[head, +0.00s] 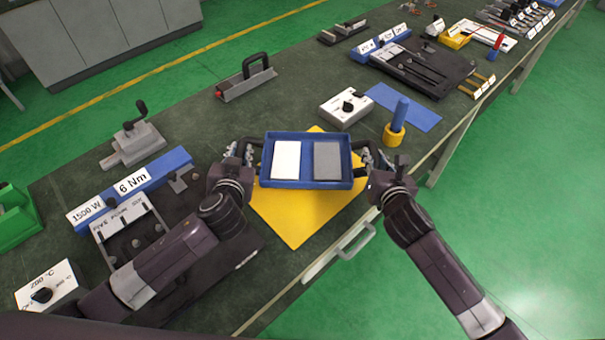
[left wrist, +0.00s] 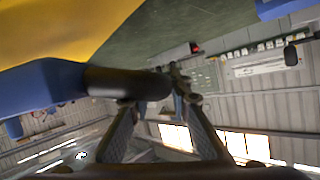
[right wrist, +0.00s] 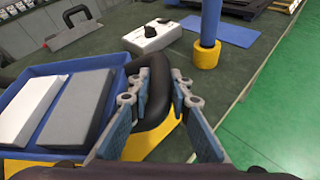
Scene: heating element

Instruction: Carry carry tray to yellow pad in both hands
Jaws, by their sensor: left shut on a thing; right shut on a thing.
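The blue carry tray (head: 306,184) is above the yellow pad (head: 285,215) in the head view, with a white block (head: 286,160) and a grey block (head: 328,161) lying in it. Whether it touches the pad is hard to tell. My left gripper (head: 241,152) is shut on the tray's dark left handle, which shows in the left wrist view (left wrist: 128,83). My right gripper (head: 368,158) is shut on the right handle; the right wrist view shows this black handle (right wrist: 153,92) at the fingers. The tray looks about level.
A white dial box (head: 346,108) and a blue post in a yellow base (head: 395,130) stand close behind and right of the tray. A blue block labelled 6 Nm (head: 130,188) lies left. The bench edge is near my right arm.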

